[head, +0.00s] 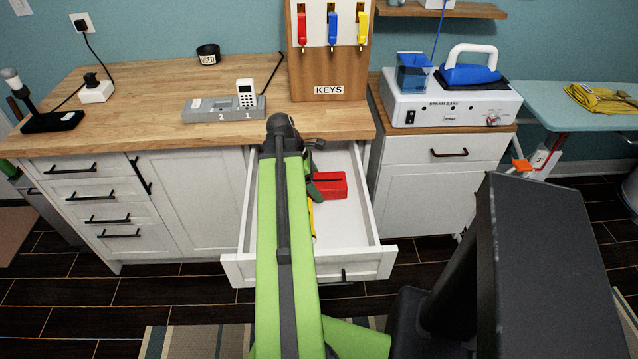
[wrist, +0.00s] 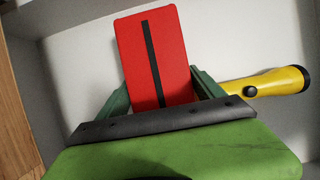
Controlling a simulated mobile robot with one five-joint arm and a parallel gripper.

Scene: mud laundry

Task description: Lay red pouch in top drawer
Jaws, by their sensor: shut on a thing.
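The red pouch (head: 328,186) shows in the head view inside the open top drawer (head: 354,221), partly hidden by my arm. In the wrist view the red pouch (wrist: 172,50), with a dark stripe along its middle, sits between the green fingers of my gripper (wrist: 160,95). My gripper is shut on the pouch, inside the drawer. I cannot tell whether the pouch touches the drawer floor.
A yellow flashlight (wrist: 270,86) lies in the drawer to the right of the gripper in the wrist view. The wooden counter (head: 150,110) is above the drawer, with a key board (head: 330,60) on it. The drawer's right part is clear.

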